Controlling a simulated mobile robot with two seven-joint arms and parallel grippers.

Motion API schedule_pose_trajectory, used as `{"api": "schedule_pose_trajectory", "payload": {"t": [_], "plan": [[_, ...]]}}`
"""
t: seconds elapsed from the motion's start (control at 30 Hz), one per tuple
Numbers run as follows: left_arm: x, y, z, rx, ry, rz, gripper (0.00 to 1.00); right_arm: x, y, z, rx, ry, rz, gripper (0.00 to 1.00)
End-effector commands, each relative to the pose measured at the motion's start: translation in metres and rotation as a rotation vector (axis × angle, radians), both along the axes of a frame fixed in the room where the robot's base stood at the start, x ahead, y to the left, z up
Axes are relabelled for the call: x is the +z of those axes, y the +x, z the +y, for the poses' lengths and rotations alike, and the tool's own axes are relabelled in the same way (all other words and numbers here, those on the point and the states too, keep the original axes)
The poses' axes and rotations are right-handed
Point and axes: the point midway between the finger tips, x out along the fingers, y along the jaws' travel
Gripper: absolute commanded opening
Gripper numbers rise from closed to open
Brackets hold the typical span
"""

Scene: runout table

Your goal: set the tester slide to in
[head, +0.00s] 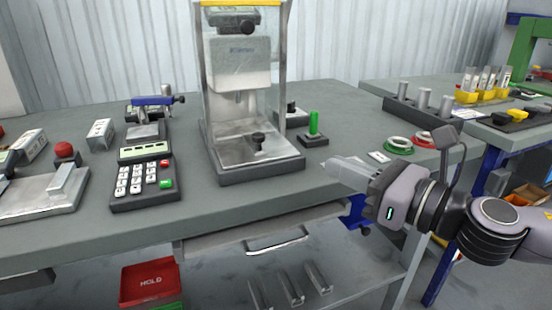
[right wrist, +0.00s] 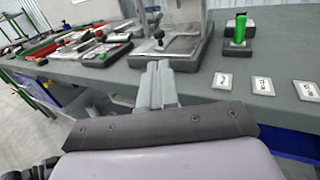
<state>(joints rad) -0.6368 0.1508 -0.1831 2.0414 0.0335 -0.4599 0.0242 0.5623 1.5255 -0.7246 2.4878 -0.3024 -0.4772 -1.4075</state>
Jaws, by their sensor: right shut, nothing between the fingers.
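The tester (head: 241,62) stands mid-table, a tall frame with clear side panels, a yellow top edge and a grey base. A flat metal slide (head: 235,150) lies on its base, with a black knob (head: 258,139) near the front right. The knob also shows in the right wrist view (right wrist: 158,34), beyond the fingers. I cannot tell the slide's exact travel position. My right gripper (head: 328,166) is shut and empty, at the table's front edge, right of the tester and apart from it. Its closed fingers point toward the tester in the right wrist view (right wrist: 158,68). My left gripper is not in view.
A green post on a black block (head: 314,125) stands right of the tester. Green (head: 399,146) and red (head: 423,138) rings lie farther right. A keypad (head: 143,180) sits left of the tester. The table strip before the tester is clear.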

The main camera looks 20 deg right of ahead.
Motion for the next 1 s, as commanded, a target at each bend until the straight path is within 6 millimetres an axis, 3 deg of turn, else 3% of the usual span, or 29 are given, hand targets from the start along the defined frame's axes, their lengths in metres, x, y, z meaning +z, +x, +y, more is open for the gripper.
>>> {"api": "schedule_pose_trajectory", "payload": {"t": [0.13, 0.37, 1.0], "plan": [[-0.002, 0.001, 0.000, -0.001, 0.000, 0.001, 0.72, -0.003, -0.005, 0.002, 0.005, -0.001, 0.008, 0.00], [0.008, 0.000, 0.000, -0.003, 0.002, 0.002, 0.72, 0.001, 0.006, 0.007, 0.004, 0.005, 0.007, 0.00], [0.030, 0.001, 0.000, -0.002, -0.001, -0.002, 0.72, -0.001, 0.073, 0.042, 0.005, 0.002, 0.008, 0.00]]}}
